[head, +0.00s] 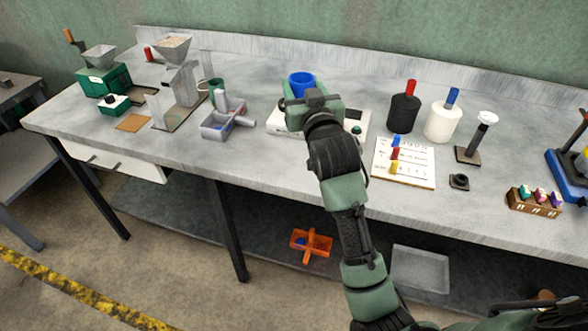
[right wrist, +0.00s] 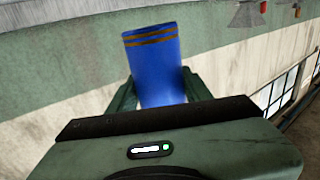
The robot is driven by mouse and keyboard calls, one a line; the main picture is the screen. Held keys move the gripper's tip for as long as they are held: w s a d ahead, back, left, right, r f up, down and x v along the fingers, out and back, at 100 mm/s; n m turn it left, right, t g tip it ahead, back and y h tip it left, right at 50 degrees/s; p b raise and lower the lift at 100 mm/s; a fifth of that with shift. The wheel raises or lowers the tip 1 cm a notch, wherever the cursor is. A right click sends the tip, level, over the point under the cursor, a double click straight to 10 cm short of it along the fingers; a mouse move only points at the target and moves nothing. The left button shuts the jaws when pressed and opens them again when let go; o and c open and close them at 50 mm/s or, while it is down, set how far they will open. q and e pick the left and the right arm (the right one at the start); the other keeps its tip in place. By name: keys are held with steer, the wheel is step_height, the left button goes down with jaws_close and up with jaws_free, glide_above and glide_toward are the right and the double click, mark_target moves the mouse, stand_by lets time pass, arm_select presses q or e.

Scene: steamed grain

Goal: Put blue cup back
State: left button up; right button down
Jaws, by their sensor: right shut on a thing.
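The blue cup (head: 301,82) shows in the head view just beyond my right gripper (head: 309,99), over the back part of the bench. In the right wrist view the blue cup (right wrist: 155,70), with two brown bands near one end, sits between the two green fingers of my right gripper (right wrist: 158,92). The right gripper is shut on it. A white device with a green knob (head: 349,125) is partly hidden behind my right gripper and arm. Whether the cup touches the device cannot be told. My left gripper is not in view.
A black canister (head: 403,113), a white canister (head: 442,122) and a card with coloured markers (head: 405,165) are to the right. An orange tray (head: 311,245) lies below.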

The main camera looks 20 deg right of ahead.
mark_target(298, 74)
steer(key=shift+w+r+b, duration=0.35)
steer(key=shift+w+r, duration=0.6)
steer(key=shift+w, duration=0.35)
step_height(298, 74, down, 20)
steer(key=shift+a+r, duration=0.1)
steer(key=shift+r, duration=0.15)
arm_select(q)
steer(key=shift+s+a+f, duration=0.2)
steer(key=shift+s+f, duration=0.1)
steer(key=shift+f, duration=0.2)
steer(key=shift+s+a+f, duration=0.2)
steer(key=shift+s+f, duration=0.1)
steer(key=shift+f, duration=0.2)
steer(key=shift+b, duration=0.3)
arm_select(e)
steer(key=c, duration=0.9)
jaws_free()
